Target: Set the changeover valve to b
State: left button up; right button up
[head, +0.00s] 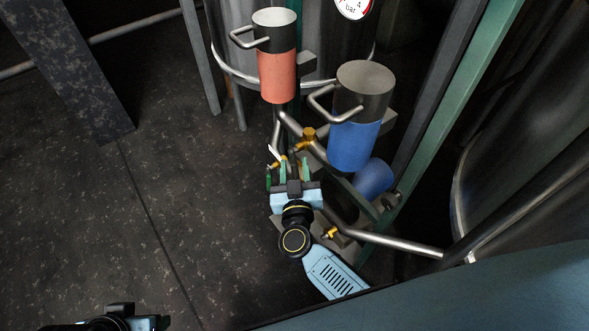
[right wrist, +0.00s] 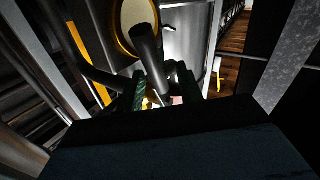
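Two upright housings stand side by side in the head view, one with a red lower half (head: 277,78) and one with a blue lower half (head: 354,146). Pipes with brass fittings (head: 309,135) run below and between them. My right gripper (head: 291,166) is at the pipework below the red housing. In the right wrist view its green fingers (right wrist: 162,82) stand apart, with a dark grey bar (right wrist: 149,55) between or just beyond them; I cannot tell whether they touch it. The valve's lever and any letter marks cannot be made out. Only part of my left wrist shows at the lower left; its fingers are hidden.
A green post (head: 452,110) rises close on the right of the housings. A large tank stands behind them with a gauge (head: 354,6). A steel pipe (head: 395,243) runs to the right, near a brass fitting (head: 330,232).

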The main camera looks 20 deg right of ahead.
jog(key=shift+w, duration=0.2)
jog(key=shift+c, duration=0.2)
grip_shut()
